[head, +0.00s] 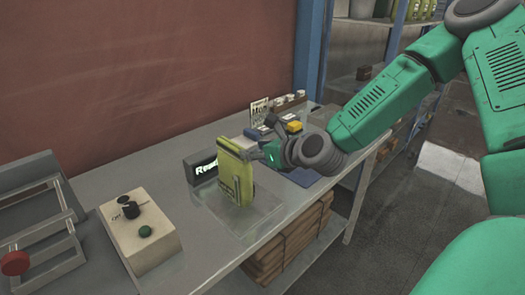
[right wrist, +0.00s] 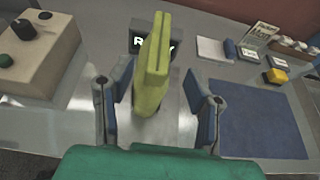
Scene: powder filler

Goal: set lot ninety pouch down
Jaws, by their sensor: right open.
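The yellow-green pouch (head: 235,175) stands upright on a clear, shiny plate (head: 262,210) on the grey bench. In the right wrist view the pouch (right wrist: 152,65) is seen from above, between the two spread fingers of my right gripper (right wrist: 159,100). Gaps show on both sides of it, so the fingers are open around it. In the head view my right gripper (head: 262,151) reaches in from the right at the pouch's upper right side. The lot number cannot be read. My left gripper is not seen.
A black display box (head: 200,168) with partly covered lettering stands behind the pouch. A beige control box (head: 140,228) with a black knob and green button is at left, near a grey frame (head: 40,225). A blue mat (right wrist: 250,130), a yellow block (right wrist: 275,76) and small containers lie to the right.

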